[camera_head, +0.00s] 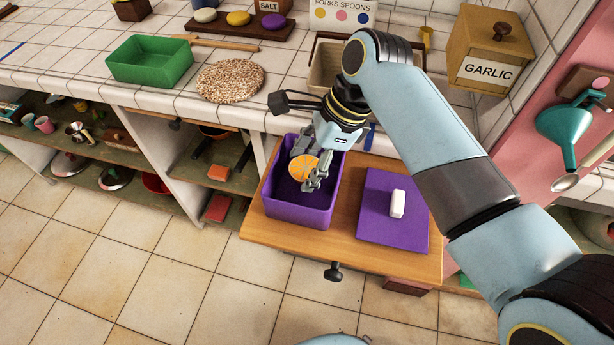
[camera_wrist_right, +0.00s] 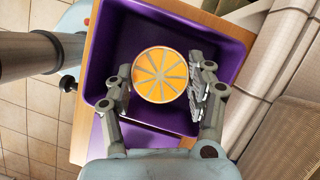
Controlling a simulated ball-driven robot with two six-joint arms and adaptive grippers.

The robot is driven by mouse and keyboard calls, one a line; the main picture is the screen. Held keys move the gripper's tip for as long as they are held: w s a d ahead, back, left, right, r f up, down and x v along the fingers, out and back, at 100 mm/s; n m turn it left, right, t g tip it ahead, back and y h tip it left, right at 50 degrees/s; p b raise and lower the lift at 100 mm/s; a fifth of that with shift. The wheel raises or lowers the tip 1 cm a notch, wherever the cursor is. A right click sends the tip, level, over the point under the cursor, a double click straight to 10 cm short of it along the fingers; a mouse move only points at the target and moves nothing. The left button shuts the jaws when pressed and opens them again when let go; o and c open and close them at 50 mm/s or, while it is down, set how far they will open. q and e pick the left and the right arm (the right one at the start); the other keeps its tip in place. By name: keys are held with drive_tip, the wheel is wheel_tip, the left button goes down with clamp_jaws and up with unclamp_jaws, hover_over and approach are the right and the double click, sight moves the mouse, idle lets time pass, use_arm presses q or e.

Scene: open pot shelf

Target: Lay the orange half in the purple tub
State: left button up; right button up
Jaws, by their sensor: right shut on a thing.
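The orange half (camera_head: 304,168) is round with its cut face showing, and it is over the inside of the purple tub (camera_head: 298,211). My right gripper (camera_head: 310,172) reaches down into the tub's opening and is shut on the orange half. In the right wrist view the orange half (camera_wrist_right: 160,74) sits between the two fingers (camera_wrist_right: 160,90), with the tub's purple wall (camera_wrist_right: 232,55) around it. I cannot tell whether the orange half touches the tub's floor. My left gripper is not in view.
The tub stands on a pulled-out wooden board (camera_head: 300,246) with a black knob. A purple lid (camera_head: 376,218) with a white handle lies right of it. A green tub (camera_head: 150,62), a round speckled mat (camera_head: 230,81) and a garlic box (camera_head: 487,55) are on the counter.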

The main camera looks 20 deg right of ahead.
wheel_tip(320, 180, down, 5)
drive_tip(key=shift+r, duration=0.2)
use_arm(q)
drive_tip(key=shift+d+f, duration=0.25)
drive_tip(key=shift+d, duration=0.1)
use_arm(e)
drive_tip(key=o, duration=1.2)
drive_tip(key=shift+c, duration=0.2)
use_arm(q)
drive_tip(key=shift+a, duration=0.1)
use_arm(e)
drive_tip(key=shift+r, duration=0.2)
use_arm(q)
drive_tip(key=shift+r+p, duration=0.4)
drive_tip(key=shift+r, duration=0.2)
use_arm(e)
drive_tip(key=v, duration=1.1)
drive_tip(key=shift+d+r, duration=0.25)
drive_tip(key=shift+r, duration=0.05)
